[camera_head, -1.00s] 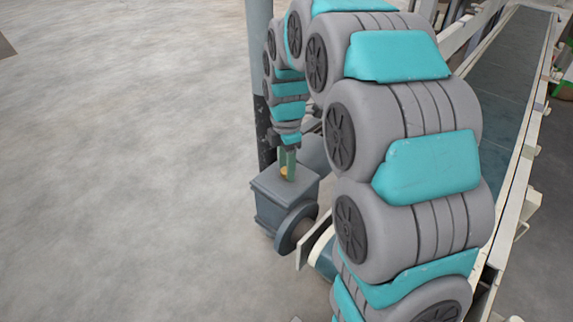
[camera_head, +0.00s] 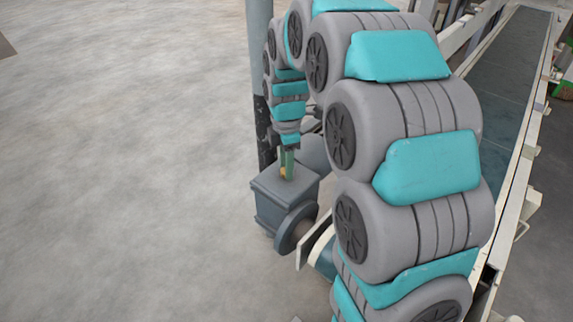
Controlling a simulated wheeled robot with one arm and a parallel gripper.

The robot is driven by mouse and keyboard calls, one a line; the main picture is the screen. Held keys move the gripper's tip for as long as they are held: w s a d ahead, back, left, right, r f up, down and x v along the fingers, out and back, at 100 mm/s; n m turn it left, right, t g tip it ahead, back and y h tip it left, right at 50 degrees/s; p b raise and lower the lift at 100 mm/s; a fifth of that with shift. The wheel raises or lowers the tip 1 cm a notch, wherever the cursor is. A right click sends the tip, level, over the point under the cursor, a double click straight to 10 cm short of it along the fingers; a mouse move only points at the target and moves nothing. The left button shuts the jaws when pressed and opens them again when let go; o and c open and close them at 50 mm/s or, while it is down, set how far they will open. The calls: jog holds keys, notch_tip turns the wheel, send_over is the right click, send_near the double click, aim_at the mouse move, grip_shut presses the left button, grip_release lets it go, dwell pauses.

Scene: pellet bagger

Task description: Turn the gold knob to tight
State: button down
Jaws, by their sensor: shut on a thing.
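The gold knob (camera_head: 283,172) is small and sits on top of a blue-grey box-shaped housing (camera_head: 270,208). Only a sliver of the knob shows, beside and below the green fingers. My gripper (camera_head: 287,168) points straight down over the housing and is shut on the gold knob. The fingers hide most of the knob, so its marks and turn position cannot be read.
A grey post (camera_head: 260,60) stands right behind my gripper. A round flange (camera_head: 296,228) sticks out of the housing's front right side. A conveyor (camera_head: 505,75) with pale rails runs along the right. The floor (camera_head: 120,160) on the left is clear.

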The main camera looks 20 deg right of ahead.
jog(key=m, duration=0.8)
jog(key=shift+m, duration=0.3)
jog(key=m, duration=0.4)
jog(key=shift+m, duration=0.3)
jog(key=m, duration=0.4)
jog(key=m+p, duration=0.1)
jog(key=m, duration=0.4)
jog(key=m+p, duration=0.1)
jog(key=m, duration=0.3)
jog(key=shift+m, duration=0.3)
jog(key=m+p, duration=0.1)
jog(key=m, duration=0.3)
jog(key=shift+r+p, duration=0.1)
jog(key=shift+p, duration=0.2)
jog(key=shift+m+p, duration=0.75)
jog(key=shift+m, duration=1.25)
